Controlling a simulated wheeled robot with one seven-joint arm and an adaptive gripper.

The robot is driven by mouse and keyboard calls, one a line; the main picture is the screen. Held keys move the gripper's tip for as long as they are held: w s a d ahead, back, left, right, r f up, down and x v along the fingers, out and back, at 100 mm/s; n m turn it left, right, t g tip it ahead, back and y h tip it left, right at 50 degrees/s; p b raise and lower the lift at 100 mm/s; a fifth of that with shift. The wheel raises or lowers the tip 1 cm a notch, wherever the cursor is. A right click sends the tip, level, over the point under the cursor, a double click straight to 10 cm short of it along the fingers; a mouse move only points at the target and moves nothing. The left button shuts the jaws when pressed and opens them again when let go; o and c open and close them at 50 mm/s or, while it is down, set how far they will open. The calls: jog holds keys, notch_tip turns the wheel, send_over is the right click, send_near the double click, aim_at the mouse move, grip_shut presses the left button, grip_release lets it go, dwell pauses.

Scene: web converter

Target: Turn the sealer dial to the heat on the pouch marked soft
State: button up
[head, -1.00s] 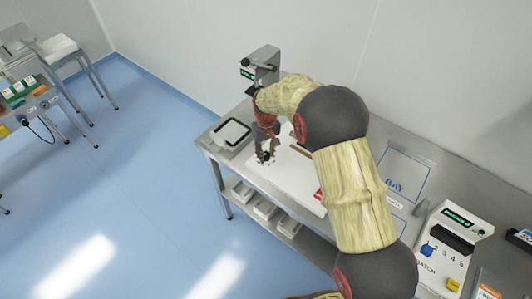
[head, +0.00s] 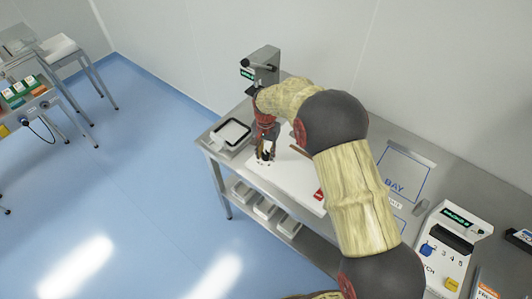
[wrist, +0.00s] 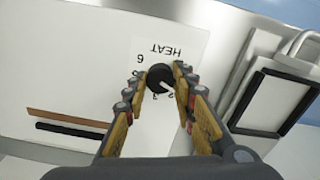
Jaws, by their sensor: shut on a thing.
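The sealer (head: 291,178) is a white-topped unit on the steel bench. In the wrist view its black round dial (wrist: 160,78) sits on a pale plate (wrist: 187,42) with an upside-down HEAT label and figures. A light pointer mark on the dial aims to the lower right in that view, near a figure that looks like 2. My gripper (wrist: 160,80) has one finger on each side of the dial and is shut on it. It also shows in the head view (head: 264,153). The fingers hide some figures. I cannot make out a pouch marked soft.
A brown bar and a black bar (wrist: 68,131) lie along the sealer's top. A black-and-white tray (head: 230,133) stands close beside it. A grey post unit (head: 263,68) rises behind. A numbered machine (head: 449,250) and a blue-outlined bay (head: 402,172) are to the right.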

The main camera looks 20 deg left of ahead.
aim_at(266, 154)
jog(key=m, duration=0.6)
jog(key=shift+m, duration=0.3)
jog(key=m, duration=0.6)
jog(key=shift+m, duration=0.4)
jog(key=o, duration=1.2)
jog(key=shift+c, duration=0.2)
jog(key=shift+r, duration=0.1)
notch_tip(266, 154, up, 12)
